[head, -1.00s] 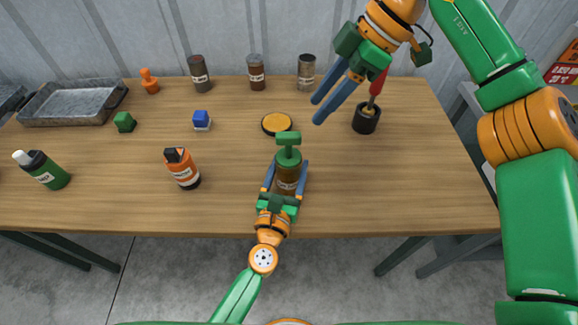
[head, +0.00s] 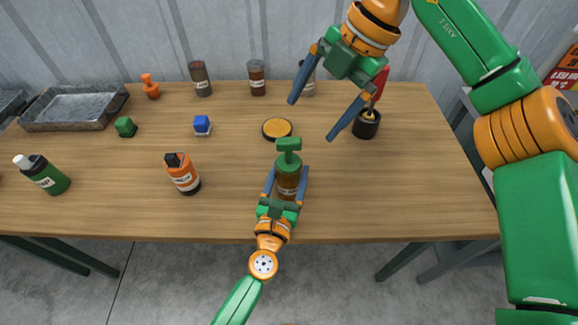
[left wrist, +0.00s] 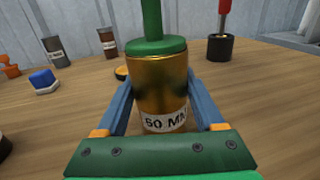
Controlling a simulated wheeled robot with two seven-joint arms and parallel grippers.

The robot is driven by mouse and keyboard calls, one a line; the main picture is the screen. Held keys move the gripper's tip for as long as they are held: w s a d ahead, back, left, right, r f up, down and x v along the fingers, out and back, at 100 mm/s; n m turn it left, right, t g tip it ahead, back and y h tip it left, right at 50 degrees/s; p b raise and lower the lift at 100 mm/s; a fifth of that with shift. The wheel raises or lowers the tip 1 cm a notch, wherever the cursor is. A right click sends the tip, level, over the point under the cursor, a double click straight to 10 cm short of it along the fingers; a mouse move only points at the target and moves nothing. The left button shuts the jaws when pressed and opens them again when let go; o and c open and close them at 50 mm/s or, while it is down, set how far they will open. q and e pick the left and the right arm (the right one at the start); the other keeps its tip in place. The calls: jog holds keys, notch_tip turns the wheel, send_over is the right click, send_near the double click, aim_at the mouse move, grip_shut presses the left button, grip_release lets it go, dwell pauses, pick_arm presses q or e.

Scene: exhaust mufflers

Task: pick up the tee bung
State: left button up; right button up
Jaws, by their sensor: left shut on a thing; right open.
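The tee bung (head: 288,150) is green with a T-shaped handle. It sits upright in the top of a brown-gold can (head: 288,183). In the left wrist view the bung's flange (left wrist: 156,46) rests on the can (left wrist: 158,88), whose label reads 60 MM; the handle's top is cut off. My left gripper (head: 287,177) is shut around the can's sides, at the table's front. My right gripper (head: 312,120) is open and empty, above and a little right of the bung, apart from it.
A black pot (head: 367,124) with a red-handled tool stands right. A yellow-topped disc (head: 277,128) lies behind the can. The right front table is clear.

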aim_at(289, 140)
jog(key=s+a+r+m+t+h, duration=0.1)
jog(key=s+a+m+t+h, duration=0.1)
jog(key=m, duration=1.2)
jog(key=s+a+r+m+t+h, duration=0.1)
jog(key=s+a+m+t+h, duration=0.1)
jog(key=m, duration=1.2)
jog(key=shift+n, duration=0.3)
jog(key=x, duration=1.1)
jog(key=shift+w+f, duration=0.25)
jog(key=shift+w, duration=0.25)
grip_shut()
